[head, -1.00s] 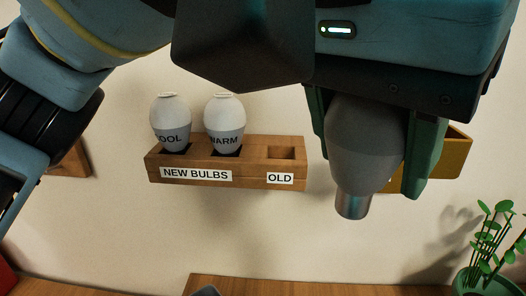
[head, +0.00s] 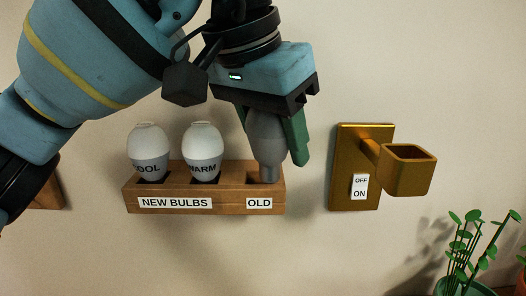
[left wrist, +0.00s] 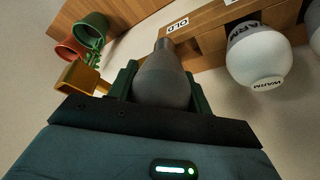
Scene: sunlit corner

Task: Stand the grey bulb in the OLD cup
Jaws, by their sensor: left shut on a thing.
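The grey bulb (head: 266,138) is held neck down between the green fingers of my left gripper (head: 272,140). In the head view its metal base overlaps the OLD cup (head: 259,190), the square hole at the right end of the wooden rack. In the left wrist view the bulb (left wrist: 162,82) points its base at the rack beside the OLD label (left wrist: 178,24). I cannot tell how deep the base sits in the hole. My right gripper is not in view.
Two white-and-grey bulbs, COOL (head: 148,152) and WARM (head: 202,152), stand in the rack's NEW BULBS holes. A brass wall fixture (head: 360,165) with an OFF/ON switch is to the right. A plant (head: 468,250) stands at lower right.

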